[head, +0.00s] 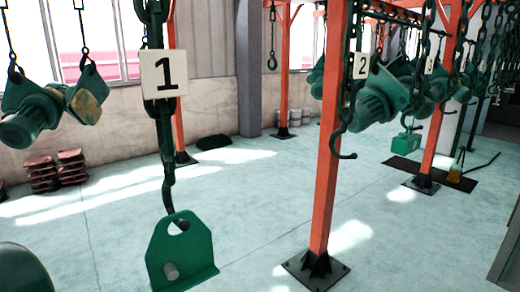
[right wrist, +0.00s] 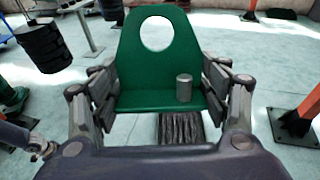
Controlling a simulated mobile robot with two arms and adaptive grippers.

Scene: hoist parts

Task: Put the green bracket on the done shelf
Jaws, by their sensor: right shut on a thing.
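In the right wrist view a green bracket (right wrist: 135,70) with a round hole and a grey peg stands between the fingers of my right gripper (right wrist: 173,90). The fingers are closed on its two sides. No hook shows in its hole. In the head view a similar green bracket (head: 192,252) hangs from the hook of the chain with sign 1 (head: 164,73); no gripper shows near it. I cannot make out a done shelf. My left gripper is in neither view.
An orange post (head: 326,150) on a black foot stands right of the hanging bracket. Green hoists (head: 378,97) and chains hang beyond it. Stacked reddish parts (head: 72,167) lie by the left wall. A dark cylinder (right wrist: 43,46) shows in the wrist view. Open floor lies between.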

